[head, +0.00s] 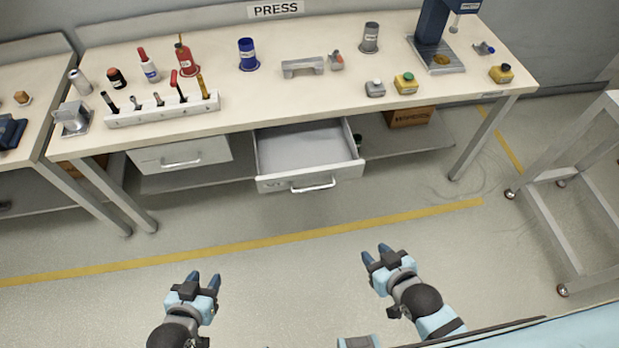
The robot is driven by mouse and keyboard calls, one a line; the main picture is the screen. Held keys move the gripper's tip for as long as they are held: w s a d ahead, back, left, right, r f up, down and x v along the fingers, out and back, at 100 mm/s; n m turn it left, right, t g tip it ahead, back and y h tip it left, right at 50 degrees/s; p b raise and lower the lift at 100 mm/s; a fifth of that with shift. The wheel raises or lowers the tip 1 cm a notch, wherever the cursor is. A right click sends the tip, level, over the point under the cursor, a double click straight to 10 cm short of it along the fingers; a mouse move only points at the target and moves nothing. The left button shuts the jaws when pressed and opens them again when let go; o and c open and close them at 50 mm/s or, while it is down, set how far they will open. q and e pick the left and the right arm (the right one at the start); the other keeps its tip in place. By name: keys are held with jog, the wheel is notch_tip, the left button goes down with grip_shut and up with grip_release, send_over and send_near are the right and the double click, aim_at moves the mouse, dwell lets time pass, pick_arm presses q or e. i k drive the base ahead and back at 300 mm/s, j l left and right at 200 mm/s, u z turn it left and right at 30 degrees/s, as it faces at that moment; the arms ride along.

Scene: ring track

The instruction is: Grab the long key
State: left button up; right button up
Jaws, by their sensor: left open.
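I cannot pick out the long key for certain. A white rack (150,117) on the workbench holds several upright tools, among them a red-handled one (177,84) and a yellow-handled one (202,87); their shafts are mostly hidden. The drawer (305,150) under the bench is pulled open, and the part of its floor that shows looks bare. My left gripper (202,281) is open and empty, low over the floor in front of the bench. My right gripper (376,254) is also open and empty, to the right, apart from the bench.
The workbench (300,99) carries red and blue holders, a grey handle block (303,67), button boxes (406,84) and a press (436,45). A closed drawer (180,154) sits left of the open one. A wheeled frame (560,210) stands at right. The floor between is clear.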

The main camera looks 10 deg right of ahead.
aim_at(173, 83)
jog(key=i+j+u, duration=0.1)
jog(key=i, duration=0.4)
jog(key=i+j+u, duration=0.1)
jog(key=i, duration=0.45)
